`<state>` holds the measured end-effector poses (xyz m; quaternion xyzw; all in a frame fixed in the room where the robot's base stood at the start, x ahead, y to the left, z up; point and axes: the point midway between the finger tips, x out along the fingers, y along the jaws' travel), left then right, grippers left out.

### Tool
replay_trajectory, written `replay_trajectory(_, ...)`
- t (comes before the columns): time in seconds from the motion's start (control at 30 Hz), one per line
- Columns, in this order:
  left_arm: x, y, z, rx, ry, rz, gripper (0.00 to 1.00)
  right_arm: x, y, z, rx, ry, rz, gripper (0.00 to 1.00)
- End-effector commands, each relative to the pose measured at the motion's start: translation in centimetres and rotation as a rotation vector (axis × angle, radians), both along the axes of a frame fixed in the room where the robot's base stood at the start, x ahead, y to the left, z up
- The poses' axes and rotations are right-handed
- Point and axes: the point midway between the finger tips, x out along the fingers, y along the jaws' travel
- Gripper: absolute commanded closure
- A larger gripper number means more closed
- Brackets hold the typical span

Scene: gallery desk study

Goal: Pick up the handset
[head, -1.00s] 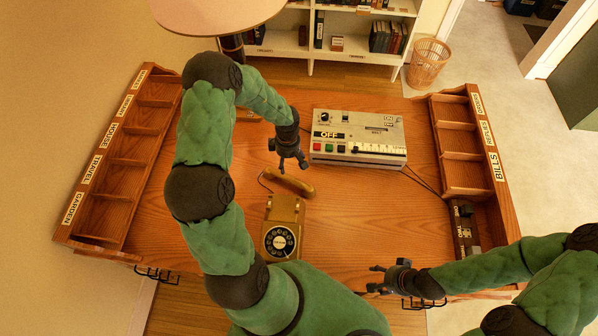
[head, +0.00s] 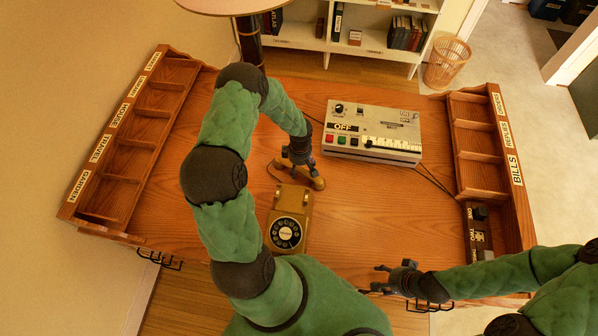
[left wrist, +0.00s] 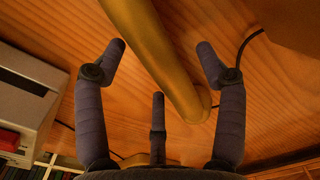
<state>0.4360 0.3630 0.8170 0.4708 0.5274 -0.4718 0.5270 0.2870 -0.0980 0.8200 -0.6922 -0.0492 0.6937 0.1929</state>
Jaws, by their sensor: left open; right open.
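The mustard-yellow handset (head: 318,183) lies off its cradle on the desk, just behind the yellow rotary telephone (head: 287,222). My left gripper (head: 300,160) is open above the handset and hides part of it. In the left wrist view, the handset (left wrist: 165,60) runs diagonally between the spread fingers of my left gripper (left wrist: 162,62), which are not closed on it. I cannot tell whether any finger touches it. My right gripper (head: 386,280) is open and empty near the desk's front edge.
A grey machine (head: 373,132) marked OFF stands at the back of the wooden desk (head: 390,205). Labelled compartment racks line the left (head: 122,160) and right (head: 480,143) sides. A dark cord trails by the telephone. The desk's middle right is clear.

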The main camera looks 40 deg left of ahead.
Motion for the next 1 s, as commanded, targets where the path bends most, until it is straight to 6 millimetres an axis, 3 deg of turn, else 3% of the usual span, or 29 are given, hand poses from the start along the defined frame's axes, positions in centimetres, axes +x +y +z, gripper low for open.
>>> replay_trajectory(0.27, 0.0, 0.0, -0.4, 0.000, -0.001, 0.000, 0.29, 0.0, 0.0, -0.1, 0.000, 0.000, 0.000, 0.41)
replay_trajectory(0.37, 0.0, 0.0, -0.4, 0.000, -0.001, 0.000, 0.51, 0.0, 0.0, -0.1, 0.000, 0.000, 0.000, 0.41)
replay_trajectory(0.53, 0.0, 0.0, -0.4, 0.000, 0.000, -0.001, 0.99, 0.0, 0.0, -0.1, 0.000, 0.000, 0.000, 0.41)
replay_trajectory(0.83, 0.0, 0.0, -0.2, 0.001, -0.001, -0.001, 1.00, 0.0, 0.0, 0.0, 0.000, 0.000, 0.000, 0.41)
replay_trajectory(1.0, 0.2, 0.1, 1.8, 0.002, -0.004, -0.001, 1.00, 0.0, 0.0, 0.6, 0.000, 0.000, 0.000, 0.41)
